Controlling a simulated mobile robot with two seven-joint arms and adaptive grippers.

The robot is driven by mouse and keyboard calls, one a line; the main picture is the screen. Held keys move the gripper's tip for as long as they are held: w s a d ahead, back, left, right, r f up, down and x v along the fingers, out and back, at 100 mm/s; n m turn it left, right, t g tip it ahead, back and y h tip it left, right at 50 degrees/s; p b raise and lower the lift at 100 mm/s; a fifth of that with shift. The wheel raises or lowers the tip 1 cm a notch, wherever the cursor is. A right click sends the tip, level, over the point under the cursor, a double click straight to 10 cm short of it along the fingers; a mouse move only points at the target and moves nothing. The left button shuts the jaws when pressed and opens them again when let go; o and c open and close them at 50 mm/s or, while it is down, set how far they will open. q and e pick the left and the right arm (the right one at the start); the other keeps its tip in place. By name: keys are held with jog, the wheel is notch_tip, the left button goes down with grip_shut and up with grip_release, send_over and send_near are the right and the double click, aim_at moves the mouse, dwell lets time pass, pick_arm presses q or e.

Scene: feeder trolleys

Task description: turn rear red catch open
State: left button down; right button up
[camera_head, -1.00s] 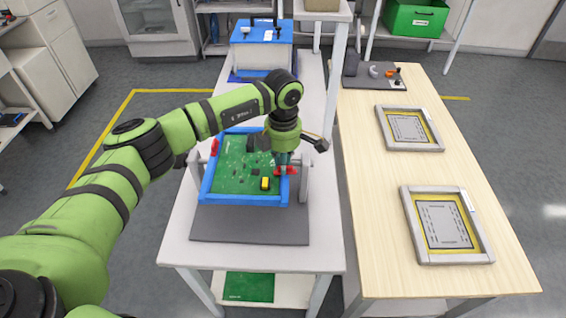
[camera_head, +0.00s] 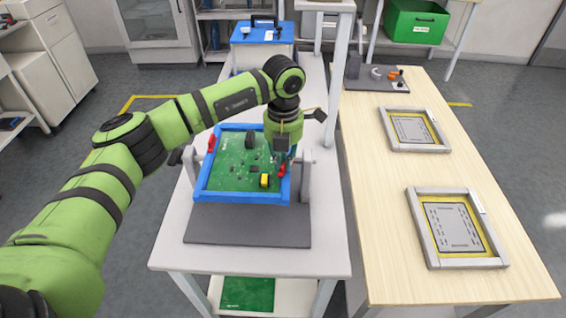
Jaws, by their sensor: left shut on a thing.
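A green circuit board (camera_head: 232,165) with dark parts and one yellow part (camera_head: 264,181) lies in a blue frame (camera_head: 240,198). One red catch (camera_head: 211,143) sits on the frame's left side. Another red catch (camera_head: 282,171) sits on its right side, partly hidden by my gripper. My left gripper (camera_head: 283,164) points down from above and is shut on this right-hand catch. Its fingertips are small and partly hidden. The catch lies roughly along the frame's right edge. My right gripper is not in view.
The frame is held between grey uprights (camera_head: 305,178) over a dark base plate (camera_head: 246,231) on a white table (camera_head: 250,260). A blue box (camera_head: 262,55) stands behind. A wooden table (camera_head: 375,230) at right holds two grey frames (camera_head: 420,228) (camera_head: 388,130).

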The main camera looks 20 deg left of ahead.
aim_at(284, 164)
pick_arm(q)
jog(key=n+b, duration=0.1)
jog(key=n, duration=0.3)
jog(key=shift+d+b, duration=0.1)
jog(key=shift+b, duration=0.25)
jog(key=shift+n+b, duration=0.3)
jog(key=shift+n, duration=0.8)
jog(key=shift+r, duration=0.1)
jog(key=c, duration=1.2)
grip_release()
notch_tip(284, 164, up, 12)
